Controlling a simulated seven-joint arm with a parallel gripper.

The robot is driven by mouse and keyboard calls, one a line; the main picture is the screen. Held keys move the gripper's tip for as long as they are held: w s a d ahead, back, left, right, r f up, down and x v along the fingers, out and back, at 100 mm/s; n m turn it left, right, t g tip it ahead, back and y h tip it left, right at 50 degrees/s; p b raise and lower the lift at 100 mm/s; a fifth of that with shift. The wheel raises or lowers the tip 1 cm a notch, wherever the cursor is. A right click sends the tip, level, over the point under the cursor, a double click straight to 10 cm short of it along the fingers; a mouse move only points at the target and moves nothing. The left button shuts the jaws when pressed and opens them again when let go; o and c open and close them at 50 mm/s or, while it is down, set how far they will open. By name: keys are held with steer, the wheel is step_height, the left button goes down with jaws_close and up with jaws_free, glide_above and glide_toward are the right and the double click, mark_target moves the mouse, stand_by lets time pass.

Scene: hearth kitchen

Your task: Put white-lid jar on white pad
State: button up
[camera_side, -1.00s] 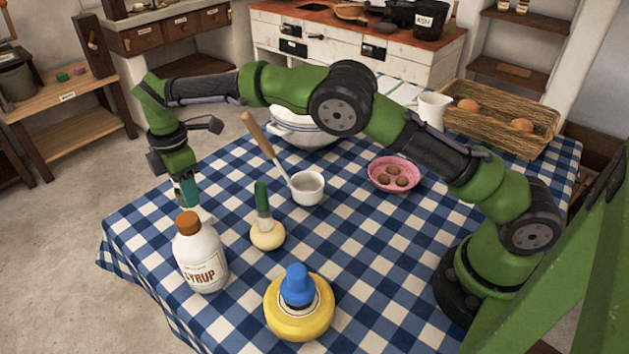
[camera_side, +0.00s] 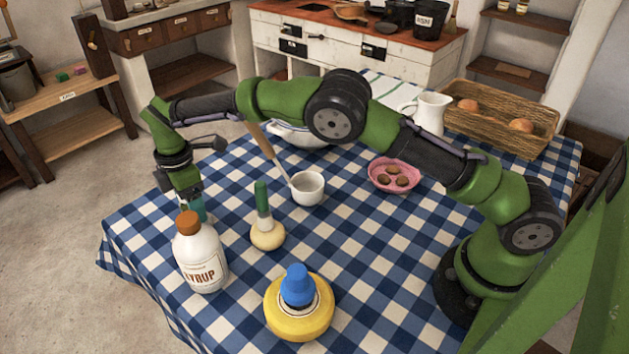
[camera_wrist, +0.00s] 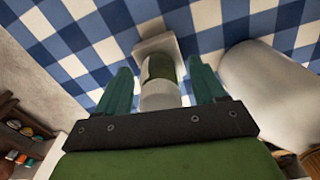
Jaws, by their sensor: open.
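The jar (camera_wrist: 163,70) has a dark green body and a pale, whitish lid (camera_wrist: 160,96). In the wrist view it is upright between my fingers, its foot over the square white pad (camera_wrist: 153,43), and it seems to stand on the pad. My gripper (camera_wrist: 160,64) is open, one teal finger on each side of the jar, with a visible gap on both sides. In the side view my gripper (camera_side: 194,206) is low behind the syrup bottle's cap. The jar and pad are largely hidden there.
The white syrup bottle (camera_side: 203,262) stands close beside my gripper; its side also shows in the wrist view (camera_wrist: 265,85). A green-topped pale bulb (camera_side: 267,235), a blue-topped yellow jar (camera_side: 299,308), a white cup (camera_side: 308,189) and a pink bowl (camera_side: 394,187) stand farther right.

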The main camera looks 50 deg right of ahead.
steer(key=shift+r, duration=0.1)
step_height(320, 180, up, 12)
steer(key=shift+f, duration=0.1)
steer(key=s+d+r+m+t+y, duration=0.1)
steer(key=s+d+r+m, duration=0.4)
steer(key=d+r, duration=0.2)
steer(key=s+d+r+m+t+y, duration=0.1)
steer(key=s+d+r+m+t, duration=0.1)
steer(key=s+d+r+m, duration=0.35)
steer(key=s+d+f+m+t, duration=0.2)
steer(key=s+m, duration=0.3)
steer(key=s, duration=0.4)
steer(key=s+d+f+m+t, duration=0.2)
steer(key=s+d+f+m, duration=0.1)
steer(key=s, duration=0.7)
steer(key=shift+s+d+m, duration=0.2)
steer(key=shift+d+m, duration=0.65)
steer(key=shift+d, duration=0.4)
steer(key=shift+r, duration=0.1)
